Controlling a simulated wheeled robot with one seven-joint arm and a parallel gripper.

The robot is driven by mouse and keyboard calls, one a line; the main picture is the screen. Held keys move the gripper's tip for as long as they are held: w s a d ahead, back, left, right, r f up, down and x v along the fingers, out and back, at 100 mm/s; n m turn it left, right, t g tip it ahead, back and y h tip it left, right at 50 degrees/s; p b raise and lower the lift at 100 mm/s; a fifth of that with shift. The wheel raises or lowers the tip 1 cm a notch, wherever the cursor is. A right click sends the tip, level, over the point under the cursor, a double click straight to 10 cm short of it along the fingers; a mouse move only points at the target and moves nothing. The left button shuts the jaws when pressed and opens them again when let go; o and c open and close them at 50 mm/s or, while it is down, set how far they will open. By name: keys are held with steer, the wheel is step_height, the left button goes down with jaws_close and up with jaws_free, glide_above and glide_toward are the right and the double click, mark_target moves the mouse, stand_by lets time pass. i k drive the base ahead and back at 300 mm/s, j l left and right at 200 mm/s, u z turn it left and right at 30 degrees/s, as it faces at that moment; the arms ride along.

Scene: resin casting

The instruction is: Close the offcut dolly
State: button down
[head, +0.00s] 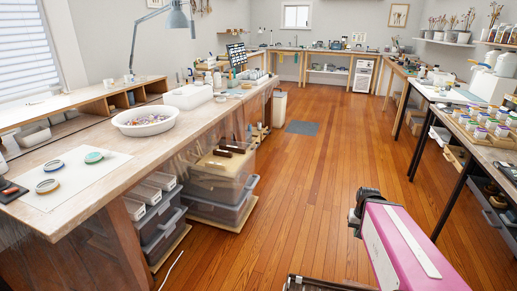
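What I take to be the offcut dolly is a stack of clear and grey bins on a low wooden base (232,219), on the floor under the right part of the left workbench. Its upper bin (222,186) is see-through and holds light and dark brown pieces. Clear panels stand around the top; I cannot tell whether one is a raised lid. My pink arm (405,240) reaches in from the lower right. At its far end is a small dark part, perhaps my gripper (361,207), over open floor, well right of the dolly. No fingers are distinct.
Another grey bin stack (160,222) with white trays stands left of the dolly, beside the wooden workbench leg (128,240). The wooden floor (296,190) is clear through the middle. A dark-legged table (440,112) with small jars lines the right side.

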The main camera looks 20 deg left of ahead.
mark_target(219, 199)
steer(key=k+j+u, duration=0.15)
steer(key=u, duration=0.35)
steer(key=i+j, duration=0.2)
steer(key=i, duration=0.3)
steer(key=i+j, duration=0.25)
steer(key=i, duration=0.3)
